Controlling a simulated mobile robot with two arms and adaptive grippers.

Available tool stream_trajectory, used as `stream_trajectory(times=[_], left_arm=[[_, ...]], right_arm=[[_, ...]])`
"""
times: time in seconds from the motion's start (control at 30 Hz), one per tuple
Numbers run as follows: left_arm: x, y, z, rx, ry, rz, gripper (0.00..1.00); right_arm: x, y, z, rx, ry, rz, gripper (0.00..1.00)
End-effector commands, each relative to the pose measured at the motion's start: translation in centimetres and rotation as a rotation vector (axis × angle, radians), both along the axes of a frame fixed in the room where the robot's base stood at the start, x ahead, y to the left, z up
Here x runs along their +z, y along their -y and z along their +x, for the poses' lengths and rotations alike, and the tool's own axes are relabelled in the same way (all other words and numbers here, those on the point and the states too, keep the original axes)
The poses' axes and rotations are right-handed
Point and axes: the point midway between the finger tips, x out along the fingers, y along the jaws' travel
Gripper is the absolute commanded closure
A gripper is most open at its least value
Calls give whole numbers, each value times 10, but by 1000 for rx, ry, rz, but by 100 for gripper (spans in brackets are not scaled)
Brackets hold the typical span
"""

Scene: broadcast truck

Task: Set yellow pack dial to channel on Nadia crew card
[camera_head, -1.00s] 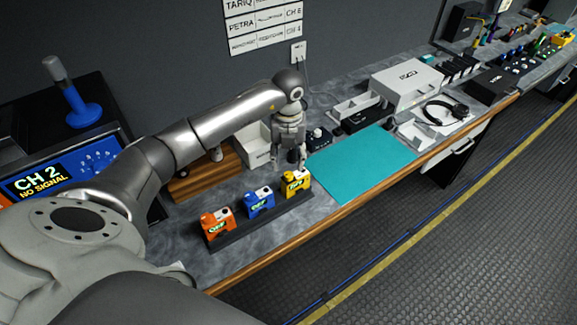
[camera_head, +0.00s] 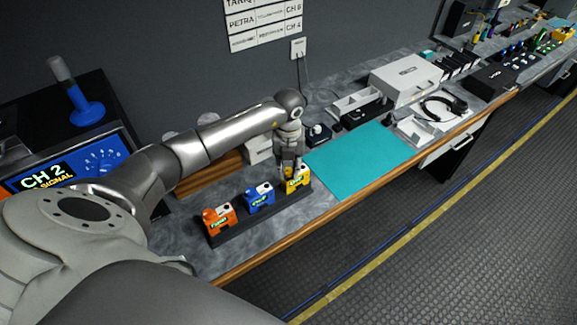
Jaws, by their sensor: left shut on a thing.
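The yellow pack (camera_head: 298,182) stands at the right end of a dark rack (camera_head: 233,233) on the counter, beside a blue pack (camera_head: 260,197) and an orange pack (camera_head: 219,218). My left gripper (camera_head: 290,173) points down at the top of the yellow pack and is shut on its dial; the fingers hide the dial and its setting. Crew cards (camera_head: 264,25) hang on the wall. The PETRA row seems to end in CH 8 and the lowest row in CH 4; the lowest name is too small to read. My right gripper is not in view.
A teal mat (camera_head: 360,162) lies clear to the right of the rack. Beyond it are a grey case (camera_head: 404,78) and a headset (camera_head: 443,107). A monitor (camera_head: 65,170) reading CH 2 stands at the left. A wooden-sided unit (camera_head: 208,172) is behind my arm.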

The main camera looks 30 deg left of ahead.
Motion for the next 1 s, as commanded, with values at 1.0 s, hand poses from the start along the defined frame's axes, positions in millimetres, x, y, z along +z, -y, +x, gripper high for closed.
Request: stream_trajectory(times=[1.0], left_arm=[[-4,0,2,-328,5,1,100]], right_arm=[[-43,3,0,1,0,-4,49]])
